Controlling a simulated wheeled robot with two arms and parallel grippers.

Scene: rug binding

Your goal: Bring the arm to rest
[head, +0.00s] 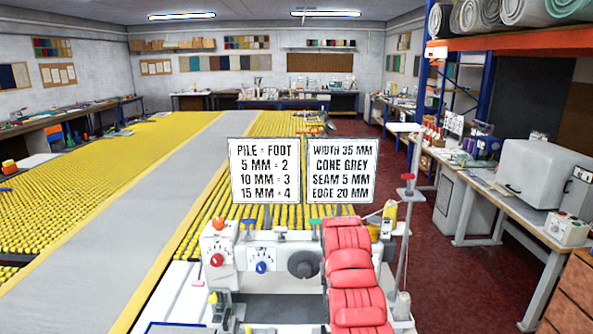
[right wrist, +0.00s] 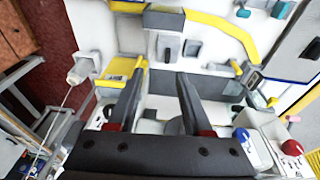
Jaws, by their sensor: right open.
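My right arm (head: 348,272), with red padded covers, reaches up from the bottom of the head view over the right part of a white sewing machine (head: 238,275). Its gripper is not visible there. In the right wrist view my right gripper (right wrist: 158,76) is open, with its two dark fingers apart and nothing seen between them. White, grey and yellow machine parts lie beyond the fingertips; I cannot tell the exact distance. My left gripper is in neither view.
Two signs (head: 265,170) stand behind the machine. A thread stand (head: 406,222) rises to its right. A yellow roller table (head: 60,215) with a grey strip fills the left. A workbench (head: 500,205) stands right, with open red floor (head: 450,280) between.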

